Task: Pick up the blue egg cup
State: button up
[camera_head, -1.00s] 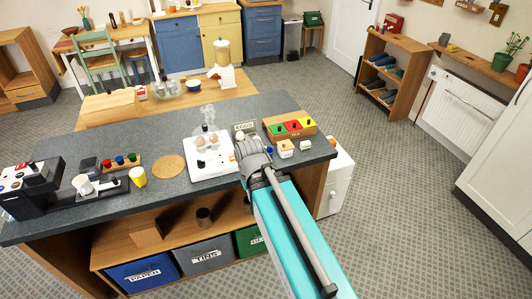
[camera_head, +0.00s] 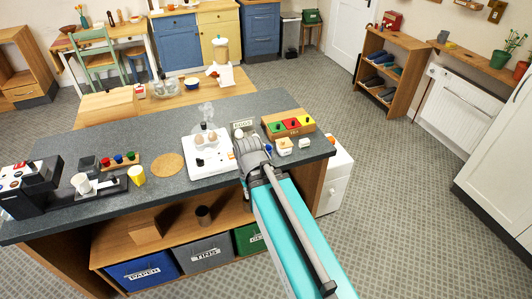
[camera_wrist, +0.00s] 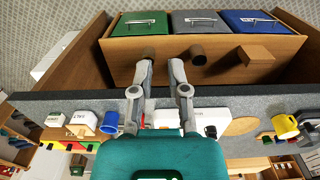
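A small blue object (camera_head: 268,149), which looks like the blue egg cup, stands on the dark counter just right of my gripper, partly hidden by it. It also shows in the wrist view (camera_wrist: 109,122), left of the fingers and partly covered. My gripper (camera_wrist: 162,62) is open and empty, its two fingers apart, in front of the counter's front edge in the wrist view.
A wooden tea box (camera_head: 290,125) with coloured compartments and small white boxes (camera_head: 284,145) stand right of my gripper. A cork mat (camera_head: 167,164) and yellow mug (camera_head: 136,175) lie left. A shelf with bins (camera_wrist: 205,20) is below the counter (camera_head: 235,105).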

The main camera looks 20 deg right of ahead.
jog(key=shift+o, duration=1.1)
jog(key=shift+w+d+r, duration=0.1)
jog(key=shift+w, duration=0.3)
jog(key=o, duration=0.7)
jog(key=w+n, duration=0.1)
jog(key=w, duration=0.1)
jog(key=w+d+n+p, duration=0.1)
jog(key=w, duration=0.1)
jog(key=w+d+r+n, duration=0.1)
jog(key=w, duration=0.1)
jog(key=shift+w+d+r+n, duration=0.1)
jog(key=shift+d+n, duration=0.15)
jog(key=shift+n, duration=0.05)
notch_tip(320, 180, up, 4)
jog(key=n+p, duration=0.4)
jog(key=n, duration=0.9)
send_over(267, 149)
jog(key=s+a, duration=0.1)
jog(key=s, duration=0.1)
jog(key=shift+w, duration=0.2)
jog(key=shift+f, duration=0.25)
notch_tip(267, 149, down, 8)
jog(key=b, duration=0.8)
jog(key=shift+f+b, duration=0.25)
jog(key=shift+b, duration=0.05)
jog(key=shift+f, duration=0.1)
jog(key=shift+f+b, duration=2.5)
jog(key=shift+b, duration=0.1)
